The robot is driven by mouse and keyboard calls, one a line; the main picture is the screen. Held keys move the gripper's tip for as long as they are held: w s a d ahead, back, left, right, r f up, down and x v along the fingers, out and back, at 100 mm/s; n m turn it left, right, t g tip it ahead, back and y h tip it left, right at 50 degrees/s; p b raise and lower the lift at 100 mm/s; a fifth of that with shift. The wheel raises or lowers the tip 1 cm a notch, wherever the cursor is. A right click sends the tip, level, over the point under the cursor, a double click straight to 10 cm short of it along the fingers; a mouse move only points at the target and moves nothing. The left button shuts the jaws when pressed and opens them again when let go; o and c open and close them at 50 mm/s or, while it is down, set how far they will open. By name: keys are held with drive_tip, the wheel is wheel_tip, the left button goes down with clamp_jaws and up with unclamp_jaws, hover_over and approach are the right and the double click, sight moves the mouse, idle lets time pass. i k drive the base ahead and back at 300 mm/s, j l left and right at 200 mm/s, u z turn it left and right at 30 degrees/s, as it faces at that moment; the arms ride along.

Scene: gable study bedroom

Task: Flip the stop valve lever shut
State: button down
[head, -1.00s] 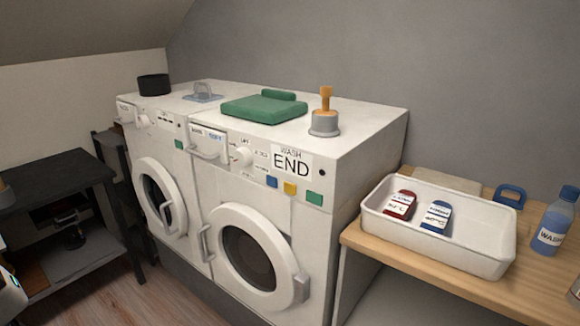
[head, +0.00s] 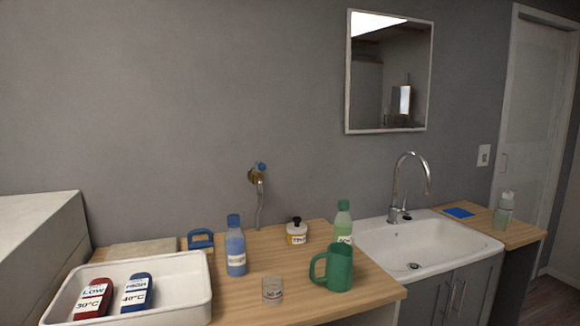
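The stop valve (head: 256,176) is a small brass fitting on the grey wall above the wooden counter, left of the mirror. Its blue lever (head: 262,167) shows at the upper right of the brass body. It is too small to tell clearly which way the lever is turned. A grey hose (head: 260,208) hangs from the valve down behind the counter items. My gripper is not in view.
The wooden counter (head: 300,262) holds a blue bottle (head: 235,246), a green mug (head: 334,268), a glass (head: 272,290), a green bottle (head: 343,222), a lidded pot (head: 297,231) and a white tray (head: 190,313). A sink (head: 430,243) is at right. The wall around the valve is clear.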

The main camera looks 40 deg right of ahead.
sight(259, 167)
drive_tip(key=z, duration=1.1)
